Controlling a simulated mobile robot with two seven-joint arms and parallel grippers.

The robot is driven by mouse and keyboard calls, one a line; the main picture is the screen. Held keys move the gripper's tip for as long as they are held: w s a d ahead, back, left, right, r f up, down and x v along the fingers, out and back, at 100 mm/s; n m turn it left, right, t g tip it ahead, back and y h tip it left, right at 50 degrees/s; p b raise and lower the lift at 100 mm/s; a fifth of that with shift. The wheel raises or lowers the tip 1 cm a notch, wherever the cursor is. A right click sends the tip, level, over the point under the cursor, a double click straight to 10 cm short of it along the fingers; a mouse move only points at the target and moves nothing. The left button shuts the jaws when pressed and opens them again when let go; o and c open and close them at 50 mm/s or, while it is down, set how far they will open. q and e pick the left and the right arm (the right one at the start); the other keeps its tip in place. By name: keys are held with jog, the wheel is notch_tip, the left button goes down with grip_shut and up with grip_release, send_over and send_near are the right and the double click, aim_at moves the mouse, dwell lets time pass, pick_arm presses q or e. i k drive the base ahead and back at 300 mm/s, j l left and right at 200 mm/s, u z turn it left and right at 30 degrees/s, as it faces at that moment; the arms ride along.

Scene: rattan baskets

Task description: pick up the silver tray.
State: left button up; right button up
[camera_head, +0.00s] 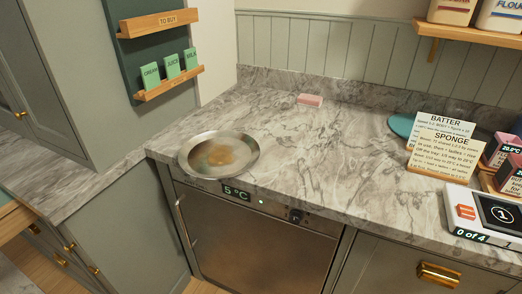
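The silver tray (249,169) is a round, shallow metal dish near the left front corner of the marble counter. Its front rim reaches out to the counter's edge, above the appliance's display. Its inside shows blurred brown and orange patches; I cannot tell whether these are reflections or contents. Neither of my grippers is in view, and nothing is touching the tray from above.
A pink block (310,100) lies at the back of the marble counter (330,150). Recipe cards (440,145), a teal disc (402,125) and a white device (480,215) stand at the right. The counter's middle is clear. A steel-fronted appliance (255,245) is below.

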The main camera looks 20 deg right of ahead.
aim_at(221, 154)
jog(key=i+j+z, duration=0.15)
jog(key=j+z, duration=0.55)
jog(key=i+j+z, duration=0.1)
jog(key=j, duration=0.65)
jog(key=i+j+z, duration=0.15)
jog(key=j, duration=0.55)
jog(key=k, duration=0.05)
